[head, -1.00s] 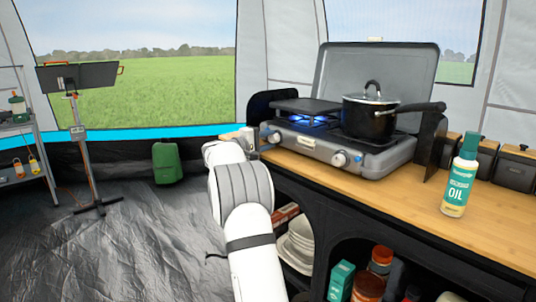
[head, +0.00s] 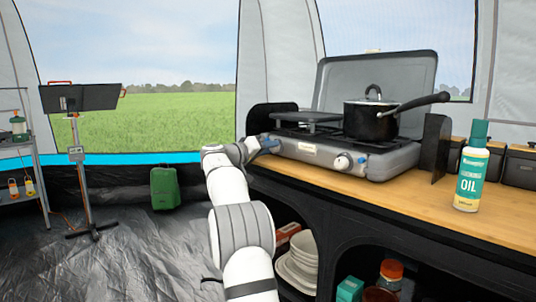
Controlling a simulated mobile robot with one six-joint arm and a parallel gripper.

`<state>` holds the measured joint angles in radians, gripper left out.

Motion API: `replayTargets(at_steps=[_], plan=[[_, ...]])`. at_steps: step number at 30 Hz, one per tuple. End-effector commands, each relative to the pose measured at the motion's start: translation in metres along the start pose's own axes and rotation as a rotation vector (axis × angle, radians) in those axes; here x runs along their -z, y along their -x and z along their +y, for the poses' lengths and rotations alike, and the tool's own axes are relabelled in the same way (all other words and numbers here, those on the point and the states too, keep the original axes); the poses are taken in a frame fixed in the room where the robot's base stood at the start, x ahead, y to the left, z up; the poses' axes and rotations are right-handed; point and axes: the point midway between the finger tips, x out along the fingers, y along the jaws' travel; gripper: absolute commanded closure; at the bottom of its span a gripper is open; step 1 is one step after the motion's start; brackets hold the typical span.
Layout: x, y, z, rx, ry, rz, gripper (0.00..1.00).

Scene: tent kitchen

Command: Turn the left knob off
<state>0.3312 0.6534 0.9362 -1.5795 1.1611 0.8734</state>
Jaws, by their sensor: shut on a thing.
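The grey camping stove (head: 340,155) stands on the wooden counter with its lid raised. Its left knob (head: 273,142) is at the left end of the front panel, partly hidden by my gripper. My gripper (head: 263,145) is at that knob and shut on it; the fingers are small in the view. The right knob (head: 343,162) is clear of my arm. No blue flame shows at the left burner (head: 306,118). A black pot (head: 370,120) with a lid sits on the right burner.
An oil bottle (head: 471,170) stands on the counter (head: 400,198) at the right. Dark canisters (head: 520,165) stand behind it. Below the counter are shelves with plates (head: 298,262) and jars.

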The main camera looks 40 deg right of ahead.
Motion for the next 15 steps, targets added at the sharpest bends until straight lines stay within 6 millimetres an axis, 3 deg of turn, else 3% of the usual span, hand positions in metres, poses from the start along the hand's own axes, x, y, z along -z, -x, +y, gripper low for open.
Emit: replayTargets(at_steps=[15], plan=[[-0.0017, -0.0012, 0.0000, -0.002, -0.200, -0.004, 0.92]])
